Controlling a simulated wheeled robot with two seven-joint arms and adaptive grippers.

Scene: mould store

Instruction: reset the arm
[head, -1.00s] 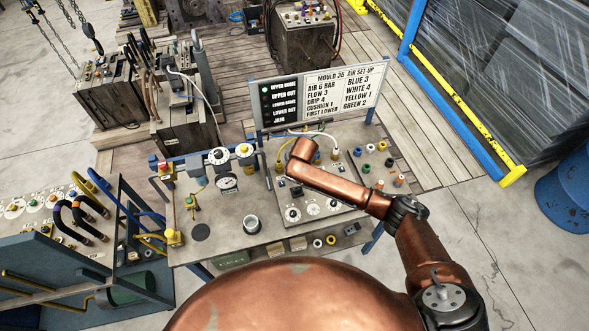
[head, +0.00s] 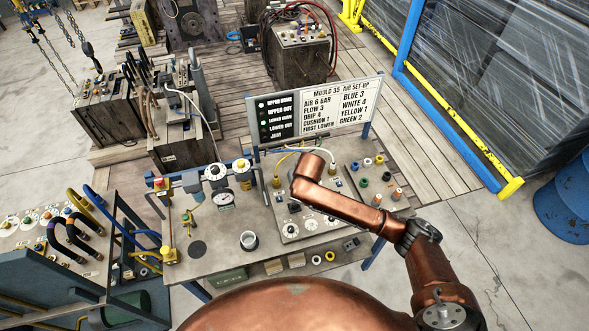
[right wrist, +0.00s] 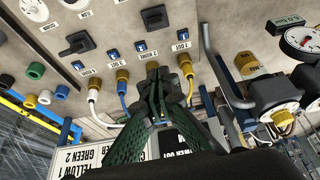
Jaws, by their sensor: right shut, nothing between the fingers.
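My right gripper (right wrist: 158,92) is shut and empty in the right wrist view. Its dark green fingers are in front of a brass port (right wrist: 152,68) on the grey control panel (right wrist: 62,25); I cannot tell if they touch it. In the head view my copper right arm reaches over this panel (head: 316,232) and hides the gripper. A white hose plug (right wrist: 94,84), a blue-hosed plug (right wrist: 122,78) and a yellow-hosed plug (right wrist: 187,66) sit in ports beside it. The sign (head: 312,105) has a lamp column; a lower lamp looks green. My left gripper is not in view.
A hose rack (head: 75,235) is at left, and a blue drum (head: 565,200) at far right.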

